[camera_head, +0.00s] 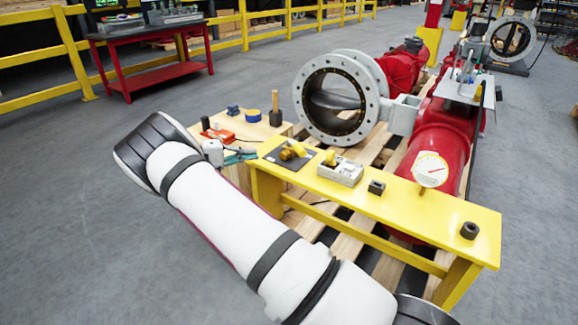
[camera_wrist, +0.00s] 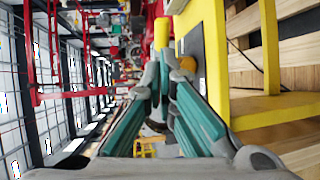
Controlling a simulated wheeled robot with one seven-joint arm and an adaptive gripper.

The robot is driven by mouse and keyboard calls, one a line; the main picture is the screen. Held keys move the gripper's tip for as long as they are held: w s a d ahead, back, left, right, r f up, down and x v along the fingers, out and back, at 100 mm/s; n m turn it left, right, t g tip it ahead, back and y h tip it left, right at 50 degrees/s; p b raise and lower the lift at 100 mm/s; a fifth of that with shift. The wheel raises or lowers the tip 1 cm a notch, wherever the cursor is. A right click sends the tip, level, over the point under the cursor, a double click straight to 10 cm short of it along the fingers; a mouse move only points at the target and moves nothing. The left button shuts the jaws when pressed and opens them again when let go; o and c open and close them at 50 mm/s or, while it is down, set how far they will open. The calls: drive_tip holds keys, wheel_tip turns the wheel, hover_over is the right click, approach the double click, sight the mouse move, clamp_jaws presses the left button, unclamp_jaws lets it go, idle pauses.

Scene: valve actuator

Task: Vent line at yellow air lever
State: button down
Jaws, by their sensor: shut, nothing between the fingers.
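The yellow air lever (camera_head: 298,148) sits on a small brass valve body (camera_head: 287,155) on a dark mat, at the left end of the yellow bench (camera_head: 400,193). In the wrist view the lever (camera_wrist: 162,34) appears as a yellow bar just beyond the fingertips, with the brass part (camera_wrist: 187,63) to its right. My gripper (camera_head: 255,153) is beside the bench's left end, to the left of the lever. In the wrist view its teal fingers (camera_wrist: 160,68) converge, shut and empty. Whether the tips touch the lever cannot be told.
A white tray (camera_head: 340,173) with a yellow part, a dark square block (camera_head: 377,187) and a dark ring (camera_head: 469,230) stand along the bench. A wooden table with tools, including a mallet (camera_head: 275,108), lies behind my gripper. A large flanged valve (camera_head: 335,98) and red actuator (camera_head: 435,140) stand behind.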

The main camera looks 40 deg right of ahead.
sight(296, 147)
drive_tip(key=b+x, duration=0.1)
drive_tip(key=x, duration=0.3)
drive_tip(key=b+x, duration=0.1)
drive_tip(key=x, duration=0.4)
drive_tip(key=b+x, duration=0.1)
drive_tip(key=x, duration=0.3)
drive_tip(key=shift+s+d+f+b, duration=0.1)
drive_tip(key=shift+f+b, duration=0.2)
drive_tip(key=shift+f, duration=0.15)
drive_tip(key=shift+s+d+r, duration=0.1)
